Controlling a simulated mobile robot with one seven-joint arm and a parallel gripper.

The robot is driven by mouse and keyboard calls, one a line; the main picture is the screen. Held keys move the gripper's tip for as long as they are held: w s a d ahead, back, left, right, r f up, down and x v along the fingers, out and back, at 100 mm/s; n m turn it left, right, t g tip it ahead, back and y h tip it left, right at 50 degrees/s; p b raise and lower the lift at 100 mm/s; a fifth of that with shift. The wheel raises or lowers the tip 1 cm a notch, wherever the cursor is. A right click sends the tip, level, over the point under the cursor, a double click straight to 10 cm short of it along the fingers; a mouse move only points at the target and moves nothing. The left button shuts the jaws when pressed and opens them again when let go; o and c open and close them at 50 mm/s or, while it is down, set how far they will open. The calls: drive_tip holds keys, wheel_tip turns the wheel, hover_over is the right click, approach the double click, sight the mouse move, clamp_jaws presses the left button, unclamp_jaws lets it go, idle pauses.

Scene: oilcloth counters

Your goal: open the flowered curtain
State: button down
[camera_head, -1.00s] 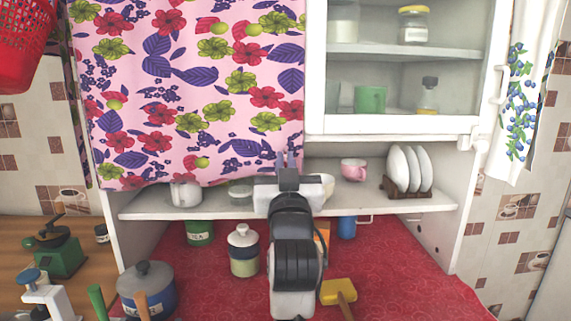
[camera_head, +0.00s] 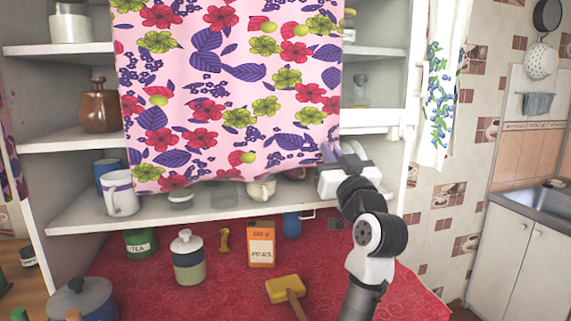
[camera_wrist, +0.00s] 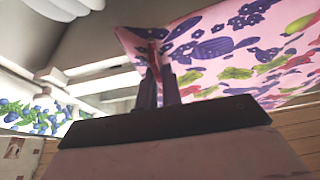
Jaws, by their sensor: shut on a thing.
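The flowered curtain (camera_head: 225,90) is pink with red, green and purple flowers and leaves. It hangs in front of the middle and right part of the cupboard, and shelves show uncovered to its left. My gripper (camera_head: 328,153) is at the curtain's lower right corner. In the wrist view my gripper (camera_wrist: 158,80) is shut on the curtain's edge, and the curtain (camera_wrist: 235,45) spreads away to the right. The curtain hides much of the shelves behind it.
A brown jug (camera_head: 99,108) and a white mug (camera_head: 121,195) stand on the uncovered left shelves. A tea tin, a lidded jar (camera_head: 188,260), an orange box (camera_head: 261,245) and a yellow-headed tool (camera_head: 285,289) are on the red counter (camera_head: 225,295). A blue-patterned white cloth (camera_head: 440,90) hangs at the right.

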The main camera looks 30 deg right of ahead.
drive_tip(key=s+d+b, duration=0.1)
drive_tip(key=s+d, duration=0.1)
drive_tip(key=d, duration=0.8)
drive_tip(key=c, duration=1.6)
unclamp_jaws()
drive_tip(key=shift+o, duration=0.2)
drive_tip(key=b+v, duration=0.5)
drive_tip(key=v, duration=0.8)
drive_tip(key=shift+s+f, duration=0.15)
drive_tip(key=shift+s, duration=0.2)
drive_tip(key=shift+a, duration=0.1)
